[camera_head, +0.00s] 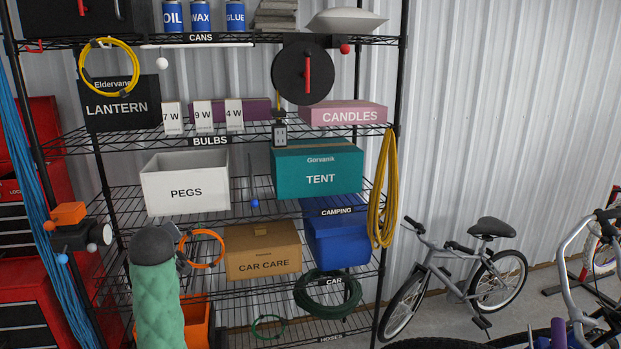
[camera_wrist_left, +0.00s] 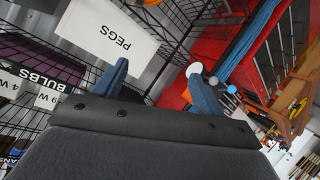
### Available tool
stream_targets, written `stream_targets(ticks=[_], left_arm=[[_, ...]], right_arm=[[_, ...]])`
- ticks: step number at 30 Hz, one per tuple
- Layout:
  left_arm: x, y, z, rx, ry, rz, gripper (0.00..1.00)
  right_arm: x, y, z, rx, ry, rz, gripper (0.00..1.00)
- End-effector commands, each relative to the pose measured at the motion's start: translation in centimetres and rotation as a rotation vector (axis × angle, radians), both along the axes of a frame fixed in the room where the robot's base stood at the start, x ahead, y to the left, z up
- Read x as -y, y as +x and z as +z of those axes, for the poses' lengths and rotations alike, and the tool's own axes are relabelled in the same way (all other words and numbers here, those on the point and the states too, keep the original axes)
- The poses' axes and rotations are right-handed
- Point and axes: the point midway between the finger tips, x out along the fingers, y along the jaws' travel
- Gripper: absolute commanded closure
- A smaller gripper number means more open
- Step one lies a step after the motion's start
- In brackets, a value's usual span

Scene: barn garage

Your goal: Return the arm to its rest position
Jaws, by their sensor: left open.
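My left gripper (camera_wrist_left: 162,90) shows in the left wrist view as two blue fingers standing apart on a dark palm. Nothing is seen between the fingertips. It faces the wire shelf rack, with the white PEGS box (camera_wrist_left: 108,35) beyond one finger and white and blue balls (camera_wrist_left: 213,80) beyond the other. I cannot make out this gripper clearly in the head view. A green quilted shape (camera_head: 159,305) with a grey top rises at the lower left there; I cannot tell what it is. My right gripper is in neither view.
The wire rack (camera_head: 245,198) holds the PEGS box (camera_head: 186,190), the teal TENT box (camera_head: 318,172) and the CAR CARE box (camera_head: 262,252). A red tool chest (camera_head: 38,290) stands left. Bicycles (camera_head: 455,275) stand right. Yellow cable (camera_head: 384,190) hangs from the rack.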

Motion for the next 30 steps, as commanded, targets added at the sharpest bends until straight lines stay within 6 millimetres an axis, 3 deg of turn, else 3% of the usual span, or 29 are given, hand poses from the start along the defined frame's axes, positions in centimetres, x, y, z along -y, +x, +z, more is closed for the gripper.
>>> stream_targets(ticks=[3, 15, 23, 30], left_arm=[[1.2, -2.2, -4.7, -0.081, 0.038, -0.051, 0.29], [5.6, -11.3, -17.9, -0.339, 0.144, -0.252, 0.29], [8.6, -18.9, -25.2, -0.503, 0.190, -0.403, 0.29], [11.5, -27.0, -30.6, -0.647, 0.217, -0.556, 0.29]], right_arm=[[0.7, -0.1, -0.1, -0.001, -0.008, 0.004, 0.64], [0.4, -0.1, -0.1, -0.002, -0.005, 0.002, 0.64], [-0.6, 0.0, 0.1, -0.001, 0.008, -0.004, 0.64], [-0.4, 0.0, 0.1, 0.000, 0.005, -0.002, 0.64]])
